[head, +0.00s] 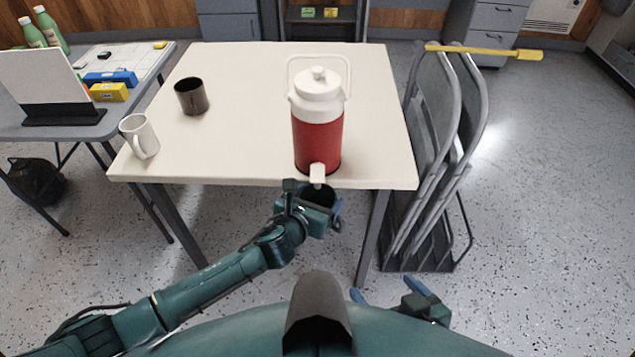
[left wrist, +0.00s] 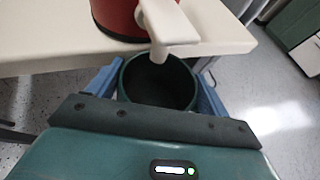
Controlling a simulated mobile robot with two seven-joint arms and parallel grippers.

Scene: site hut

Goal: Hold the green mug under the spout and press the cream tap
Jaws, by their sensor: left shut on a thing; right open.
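A red drinks jug (head: 317,140) with a white lid stands at the front edge of the table, its cream tap (head: 317,173) jutting over the edge. My left gripper (head: 318,203) is shut on the green mug (head: 321,192) just in front of the table edge. In the left wrist view the mug (left wrist: 158,92) is upright between the blue fingers, its dark inside showing. The cream tap (left wrist: 168,25) reaches down over the mug's mouth at its far side. My right gripper (head: 391,300) is open and empty, low near my body.
A white mug (head: 139,136) and a dark cup (head: 191,96) stand on the cream table (head: 240,110) at left. Folded chairs (head: 432,150) with a yellow-handled tool (head: 485,51) on top stand right of the table. Floor in front of the chairs is clear.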

